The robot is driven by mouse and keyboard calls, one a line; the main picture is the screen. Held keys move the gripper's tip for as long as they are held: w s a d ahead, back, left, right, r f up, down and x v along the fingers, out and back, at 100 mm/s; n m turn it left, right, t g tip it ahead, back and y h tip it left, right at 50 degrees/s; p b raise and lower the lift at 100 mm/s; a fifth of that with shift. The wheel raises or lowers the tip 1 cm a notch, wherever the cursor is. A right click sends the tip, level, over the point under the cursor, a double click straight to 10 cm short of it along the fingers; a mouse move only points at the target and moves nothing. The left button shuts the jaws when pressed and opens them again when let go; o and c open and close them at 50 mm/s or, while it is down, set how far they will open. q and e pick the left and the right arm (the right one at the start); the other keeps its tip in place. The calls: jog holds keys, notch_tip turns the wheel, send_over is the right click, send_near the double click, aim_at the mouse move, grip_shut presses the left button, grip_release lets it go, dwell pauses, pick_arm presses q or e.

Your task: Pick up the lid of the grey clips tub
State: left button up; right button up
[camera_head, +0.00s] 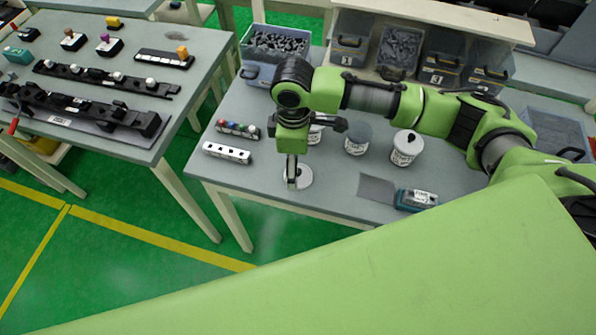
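A round whitish lid (304,178) lies flat near the front edge of the right table. My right gripper (292,184) points straight down over it, its fingertips at the lid's middle. The fingers cover the lid's centre, and I cannot tell whether they are closed on a knob. A tub with a grey top (357,139) stands behind and to the right, apart from the lid. Its top looks filled with grey, but details are too small to tell. My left gripper is not in view.
A white tub with a dark knob (406,148) stands to the right; another white tub (315,134) is partly hidden by my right arm. A white strip (227,152) and a coloured-button strip (238,129) lie left. A blue labelled device (416,200) sits front right. Bins (350,40) line the back.

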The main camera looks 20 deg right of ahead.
notch_tip(320, 180, down, 2)
jog(key=shift+s+d+f+p, duration=0.1)
jog(key=shift+d+f+p, duration=0.05)
jog(key=shift+f+p, duration=0.15)
jog(key=shift+f, duration=0.5)
jog(key=c, duration=0.9)
jog(key=shift+c, duration=0.2)
jog(key=shift+r, duration=0.1)
